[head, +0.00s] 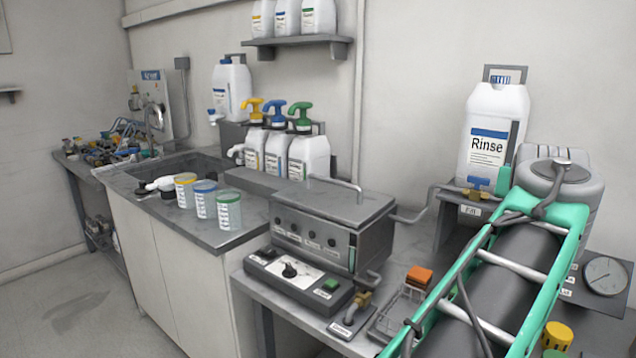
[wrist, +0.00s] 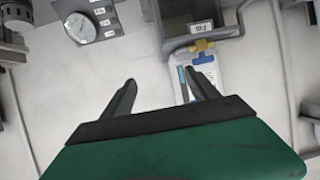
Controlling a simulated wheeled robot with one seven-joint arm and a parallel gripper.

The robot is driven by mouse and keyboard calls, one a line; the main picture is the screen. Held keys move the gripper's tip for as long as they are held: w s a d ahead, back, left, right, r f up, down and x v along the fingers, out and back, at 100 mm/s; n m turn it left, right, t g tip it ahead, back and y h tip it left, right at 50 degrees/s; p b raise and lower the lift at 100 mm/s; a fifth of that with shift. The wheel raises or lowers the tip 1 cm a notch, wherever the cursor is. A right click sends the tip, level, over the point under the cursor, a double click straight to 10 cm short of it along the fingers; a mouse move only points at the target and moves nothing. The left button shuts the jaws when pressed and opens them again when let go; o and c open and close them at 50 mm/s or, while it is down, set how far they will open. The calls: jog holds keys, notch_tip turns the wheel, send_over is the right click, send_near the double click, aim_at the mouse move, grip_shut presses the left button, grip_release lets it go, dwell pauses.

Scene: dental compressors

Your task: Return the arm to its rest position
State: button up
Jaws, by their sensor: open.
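My gripper (wrist: 159,77) shows in the wrist view with its two dark fingers spread apart and nothing between them. Its green body fills the bottom of that view. Beyond the right finger is the white Rinse bottle (wrist: 208,72) with a blue and yellow valve, seen upside down; no contact can be made out. In the head view my teal-railed arm covers the right foreground, and the gripper's fingers cannot be made out there. The Rinse bottle (head: 490,125) stands upright behind the arm, by a grey holder with a "Fill" label.
A grey control box (head: 332,225) and an orange block (head: 419,276) sit left of the arm. A gauge (head: 604,276) and yellow knob (head: 557,336) lie to its right. Three cups (head: 205,199), pump bottles (head: 308,155) and a sink are farther left. Floor at left is clear.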

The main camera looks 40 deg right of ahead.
jog(key=w+a+f+n+t+y+p, duration=0.3)
jog(key=w+a+p, duration=0.45)
jog(key=w, duration=0.75)
jog(key=w+a+f+n+y+p, duration=0.1)
jog(key=w+a+n+y+p, duration=0.15)
jog(key=w+a, duration=0.45)
jog(key=w+a+f+n+y+p, duration=0.1)
jog(key=w+a+n+y+p, duration=0.15)
jog(key=a, duration=0.85)
jog(key=s+a+f+n+g+y+p, duration=0.1)
jog(key=s+a+f+n+p, duration=0.1)
jog(key=a, duration=0.7)
jog(key=s+a+f+n+g+y+p, duration=0.1)
jog(key=a+p, duration=0.3)
jog(key=a, duration=0.5)
jog(key=s+a+f+n+g+y+p, duration=0.1)
jog(key=s+a+f+n+y+p, duration=0.1)
jog(key=a, duration=0.7)
notch_tip(320, 180, down, 2)
jog(key=shift+s+f+n+g+p, duration=0.1)
jog(key=shift+s+n+g+p, duration=0.3)
jog(key=shift+n+p, duration=0.5)
